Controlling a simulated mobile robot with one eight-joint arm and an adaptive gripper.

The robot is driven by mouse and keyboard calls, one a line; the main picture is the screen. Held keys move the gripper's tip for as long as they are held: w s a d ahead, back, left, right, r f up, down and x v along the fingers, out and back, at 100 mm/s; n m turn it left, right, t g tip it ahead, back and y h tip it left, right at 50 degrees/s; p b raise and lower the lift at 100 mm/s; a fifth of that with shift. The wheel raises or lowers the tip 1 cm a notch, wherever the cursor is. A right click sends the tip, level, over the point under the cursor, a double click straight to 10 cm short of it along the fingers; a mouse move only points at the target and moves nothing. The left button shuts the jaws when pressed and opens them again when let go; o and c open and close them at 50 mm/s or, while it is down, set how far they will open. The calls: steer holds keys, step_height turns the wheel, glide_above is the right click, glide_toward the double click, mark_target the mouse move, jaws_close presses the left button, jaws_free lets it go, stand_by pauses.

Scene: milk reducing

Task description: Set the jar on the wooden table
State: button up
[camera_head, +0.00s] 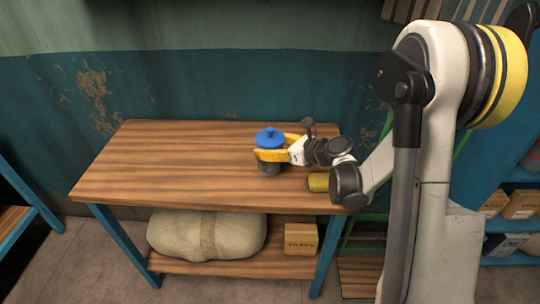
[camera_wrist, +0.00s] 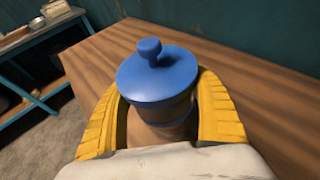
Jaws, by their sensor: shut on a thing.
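The jar has a blue lid with a knob (camera_head: 270,138) and a dark lower body. It is upright at the wooden table (camera_head: 165,165), over its right half. My gripper (camera_head: 271,154) has its yellow fingers closed around the jar from the right. In the wrist view the jar (camera_wrist: 158,85) sits between both yellow fingers (camera_wrist: 160,115), with the wooden table top (camera_wrist: 235,65) behind it. The jar's base looks to be at or very near the table top; I cannot tell for sure whether it touches.
The table's left half is clear. A large wrapped sack (camera_head: 205,235) and a cardboard box (camera_head: 300,239) lie on its lower shelf. A blue shelf with boxes (camera_head: 520,205) stands at the right. A teal wall (camera_head: 220,85) is behind the table.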

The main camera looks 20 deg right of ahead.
steer(key=shift+f+b, duration=0.45)
steer(key=shift+f, duration=0.95)
steer(key=shift+f, duration=0.2)
steer(key=o, duration=1.4)
steer(key=shift+r, duration=0.1)
